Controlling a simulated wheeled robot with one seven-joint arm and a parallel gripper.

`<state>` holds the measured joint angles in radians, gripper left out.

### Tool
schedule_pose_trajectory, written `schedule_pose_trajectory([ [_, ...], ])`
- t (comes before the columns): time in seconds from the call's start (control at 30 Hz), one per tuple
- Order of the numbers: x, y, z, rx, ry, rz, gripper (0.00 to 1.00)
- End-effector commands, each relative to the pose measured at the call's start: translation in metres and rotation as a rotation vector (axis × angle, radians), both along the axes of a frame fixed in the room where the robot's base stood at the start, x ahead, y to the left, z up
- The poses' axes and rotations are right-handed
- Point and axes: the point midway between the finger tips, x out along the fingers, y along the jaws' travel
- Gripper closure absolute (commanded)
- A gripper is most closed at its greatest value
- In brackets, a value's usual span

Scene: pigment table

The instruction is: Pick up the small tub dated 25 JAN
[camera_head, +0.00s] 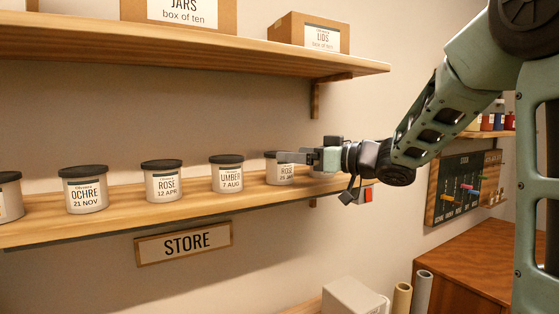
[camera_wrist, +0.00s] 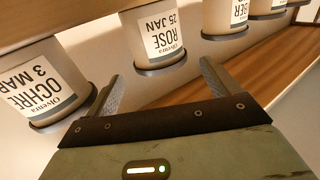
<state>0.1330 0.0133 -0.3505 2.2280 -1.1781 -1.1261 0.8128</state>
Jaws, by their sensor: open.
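The small tub labelled ROSE 25 JAN (camera_head: 286,174) is white with a dark lid. It stands upright near the right end of the lower shelf, partly hidden behind my gripper (camera_head: 296,157). In the wrist view, which is upside down, the tub (camera_wrist: 155,36) appears at upper middle with its date readable. My open gripper (camera_wrist: 159,69) points at it there, its two fingers spread to the tub's left and right. The jaws are empty. The tub appears just beyond the fingertips; I cannot tell whether either touches it.
An UMBER 7 AUG tub (camera_head: 228,178), a ROSE 12 APR tub (camera_head: 164,186) and an OCHRE 21 NOV tub (camera_head: 86,194) line the same shelf (camera_head: 125,211). An OCHRE 3 MAR tub (camera_wrist: 45,82) stands close on the target's other side. An upper shelf (camera_head: 200,47) with boxes overhangs.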

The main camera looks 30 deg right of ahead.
Motion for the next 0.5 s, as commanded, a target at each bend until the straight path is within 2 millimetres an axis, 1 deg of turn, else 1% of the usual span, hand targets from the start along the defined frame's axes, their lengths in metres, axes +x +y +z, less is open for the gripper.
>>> schedule_pose_trajectory([
  [0.17,0.01,0.006,0.0,0.001,0.003,0.001,0.12],
  [0.5,0.047,0.027,-0.003,0.0,0.002,0.001,0.12],
])
